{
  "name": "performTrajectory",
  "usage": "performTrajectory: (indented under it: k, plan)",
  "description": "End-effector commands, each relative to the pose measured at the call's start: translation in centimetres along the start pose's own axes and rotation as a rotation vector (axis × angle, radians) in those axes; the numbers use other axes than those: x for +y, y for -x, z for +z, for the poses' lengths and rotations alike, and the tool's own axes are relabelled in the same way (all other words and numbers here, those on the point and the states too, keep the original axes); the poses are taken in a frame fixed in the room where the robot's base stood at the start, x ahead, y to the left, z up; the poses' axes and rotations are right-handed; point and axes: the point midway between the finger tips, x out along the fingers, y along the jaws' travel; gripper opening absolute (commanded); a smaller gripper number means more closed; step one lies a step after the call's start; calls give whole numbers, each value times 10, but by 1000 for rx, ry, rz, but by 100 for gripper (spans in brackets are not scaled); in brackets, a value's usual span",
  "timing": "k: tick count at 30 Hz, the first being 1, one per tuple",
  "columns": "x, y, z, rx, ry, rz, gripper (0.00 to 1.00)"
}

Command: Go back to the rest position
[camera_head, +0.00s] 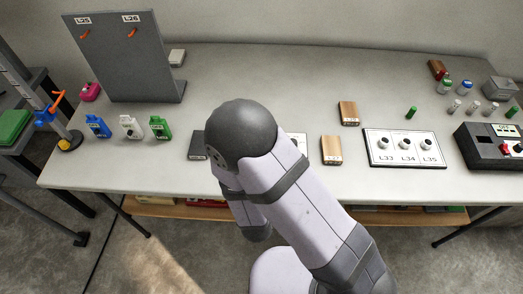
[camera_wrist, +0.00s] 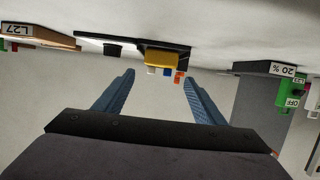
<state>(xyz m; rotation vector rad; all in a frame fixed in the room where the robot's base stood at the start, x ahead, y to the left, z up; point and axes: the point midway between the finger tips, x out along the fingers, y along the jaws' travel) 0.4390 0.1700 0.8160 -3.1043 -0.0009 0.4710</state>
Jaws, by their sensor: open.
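My gripper (camera_wrist: 157,82) shows in the wrist view with its two blue fingers spread apart and nothing between them. Beyond the fingertips is a yellow block (camera_wrist: 168,59) on a dark base, with small white, blue and orange parts at its edge. It looks apart from the fingers. In the head view my bent arm covers the middle of the table (camera_head: 240,75), and the gripper is hidden behind it.
Wooden blocks (camera_head: 332,150), a white board (camera_head: 404,149) with L33–L35, small vials (camera_head: 455,106) and a black device (camera_head: 490,145) are right. The table's back middle looks clear.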

Motion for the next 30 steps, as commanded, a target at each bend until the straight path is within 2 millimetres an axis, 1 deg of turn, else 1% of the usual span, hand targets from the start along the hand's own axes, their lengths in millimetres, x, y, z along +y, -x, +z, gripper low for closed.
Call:
performTrajectory:
  k: [10,14,17,23,26,30]
  plan:
    - [0,-1,-1,-6,-5,1,64]
    - [2,-4,-2,-46,-28,1,64]
    - [3,-7,-4,-108,-60,-2,64]
    - [9,-10,-6,-289,-127,-16,64]
    - [14,-8,-9,-388,-148,-27,64]
    - [24,3,-15,-529,-161,-48,64]
